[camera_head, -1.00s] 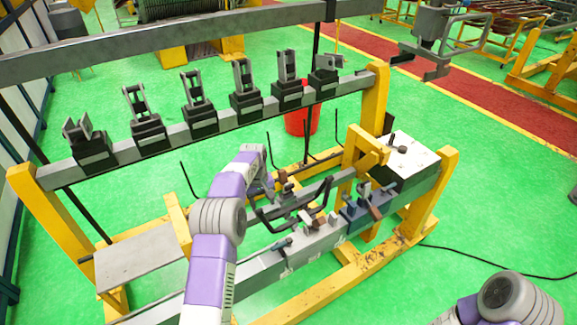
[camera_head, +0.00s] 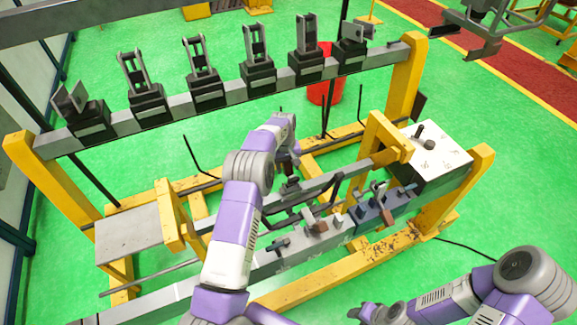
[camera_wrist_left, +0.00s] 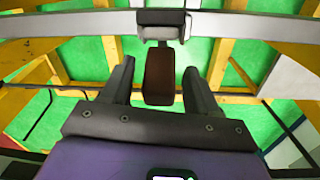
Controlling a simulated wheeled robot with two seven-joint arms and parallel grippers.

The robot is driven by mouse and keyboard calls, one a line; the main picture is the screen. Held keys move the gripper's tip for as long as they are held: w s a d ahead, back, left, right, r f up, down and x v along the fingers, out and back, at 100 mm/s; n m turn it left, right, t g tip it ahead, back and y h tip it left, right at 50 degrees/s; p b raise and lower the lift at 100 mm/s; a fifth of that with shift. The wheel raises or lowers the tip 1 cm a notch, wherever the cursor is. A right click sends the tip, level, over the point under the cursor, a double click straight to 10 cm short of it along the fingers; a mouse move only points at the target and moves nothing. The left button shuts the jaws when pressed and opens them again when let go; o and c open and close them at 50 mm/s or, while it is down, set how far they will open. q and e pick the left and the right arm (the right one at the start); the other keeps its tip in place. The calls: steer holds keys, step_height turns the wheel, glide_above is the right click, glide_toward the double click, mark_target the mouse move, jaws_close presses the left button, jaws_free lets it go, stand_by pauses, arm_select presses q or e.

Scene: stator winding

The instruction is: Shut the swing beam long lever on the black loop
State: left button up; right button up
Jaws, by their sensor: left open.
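The grey swing beam (camera_head: 338,178) runs slantwise across the yellow frame in the head view; it also crosses the top of the wrist view (camera_wrist_left: 235,27). The long lever's brown-red grip (camera_wrist_left: 160,76) hangs from a grey clamp on the beam, between the fingers of my left gripper (camera_wrist_left: 158,68). The fingers are open, with gaps on both sides of the grip. In the head view my left gripper (camera_head: 291,172) is at the beam and partly hides the lever. The black loop (camera_head: 274,222) lies beside the beam, partly behind my arm. My right gripper (camera_head: 374,312) is low at the bottom edge.
Several black clamps (camera_head: 203,85) stand on the rear rail. Smaller clamps with brown grips (camera_head: 320,226) sit on the front rail, close to my left arm. A white-topped box (camera_head: 440,150) is at the right, a grey plate (camera_head: 127,233) at the left.

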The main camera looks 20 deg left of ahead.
arm_select(q)
steer(key=shift+s+f, duration=0.1)
steer(key=shift+f, duration=0.55)
jaws_close()
